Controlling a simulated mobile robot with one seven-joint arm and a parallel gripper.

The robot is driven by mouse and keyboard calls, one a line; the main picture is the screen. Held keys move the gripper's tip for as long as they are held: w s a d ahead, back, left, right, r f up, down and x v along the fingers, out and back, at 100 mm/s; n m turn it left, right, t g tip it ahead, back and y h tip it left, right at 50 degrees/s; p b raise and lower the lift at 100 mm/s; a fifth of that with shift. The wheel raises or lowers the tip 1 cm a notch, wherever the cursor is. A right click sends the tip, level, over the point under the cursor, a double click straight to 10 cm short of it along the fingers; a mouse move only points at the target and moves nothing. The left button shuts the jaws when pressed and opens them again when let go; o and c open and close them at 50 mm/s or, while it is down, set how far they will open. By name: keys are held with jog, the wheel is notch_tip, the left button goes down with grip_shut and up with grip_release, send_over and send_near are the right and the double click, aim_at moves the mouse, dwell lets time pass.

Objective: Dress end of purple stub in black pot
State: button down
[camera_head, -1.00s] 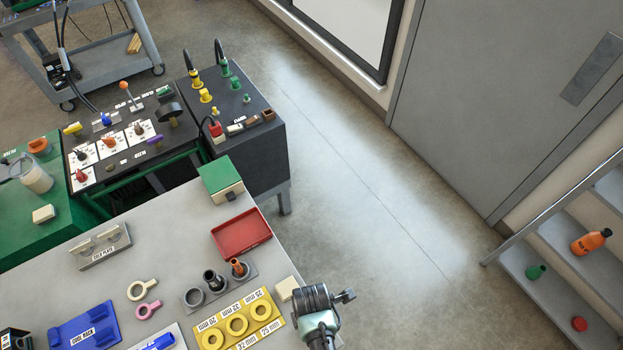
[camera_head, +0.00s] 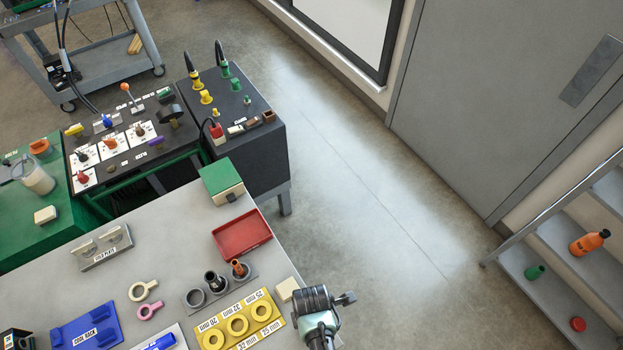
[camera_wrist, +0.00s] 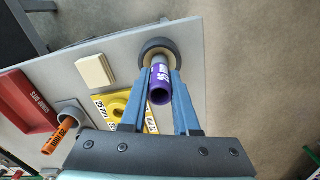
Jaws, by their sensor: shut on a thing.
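The purple stub (camera_wrist: 160,88) has white lettering and a greyish far end. My gripper (camera_wrist: 160,80) is shut on it, with one blue finger on each side. The stub's near end is open and faces the wrist camera. The black pot (camera_wrist: 144,47) is a round dark ring with a tan inside, near the table edge in the wrist view. The stub's far end overlaps the pot's opening in this view; I cannot tell whether it touches the inside. In the head view my arm covers the stub and the pot.
A cream block (camera_wrist: 95,70) and a yellow ring plate (camera_head: 237,322) are beside the pot. An orange stub (camera_wrist: 62,134) stands in a grey holder (camera_head: 220,288). A red tray (camera_head: 242,234) lies farther back on the table. Open floor lies beyond the table edge.

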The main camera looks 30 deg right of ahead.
jog(key=shift+s+f+n, duration=0.1)
jog(key=shift+s+n, duration=0.05)
jog(key=shift+n, duration=0.35)
jog(key=m, duration=0.3)
jog(key=shift+p, duration=0.3)
jog(key=m, duration=0.3)
jog(key=shift+m, duration=0.4)
jog(key=n, duration=0.6)
jog(key=shift+n, duration=0.4)
jog(key=m, duration=0.6)
jog(key=shift+m, duration=0.4)
jog(key=shift+r, duration=3.15)
